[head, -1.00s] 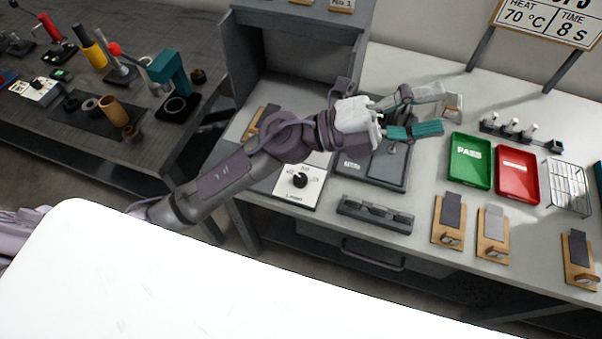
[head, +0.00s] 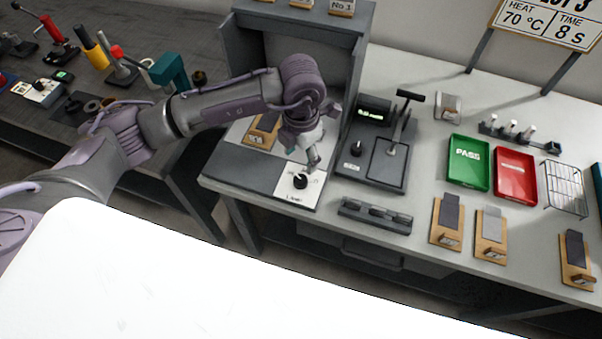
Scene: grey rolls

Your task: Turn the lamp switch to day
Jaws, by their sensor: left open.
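The lamp switch is a black knob (head: 300,181) on a white plate (head: 288,193) at the front of the grey booth. My left gripper (head: 312,166) points down just above and behind the knob, close to its upper right side. It is open and looks empty. I cannot tell whether its fingertips touch the knob. The gripper hides part of the plate's printing, and the knob's setting is too small to read. My right gripper is not in view.
The grey booth (head: 247,70) stands behind, with a wooden sample board (head: 262,131) inside. To the right are a black press device (head: 375,150), a dark rack (head: 375,215), a green PASS tray (head: 468,163) and a red tray (head: 516,175).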

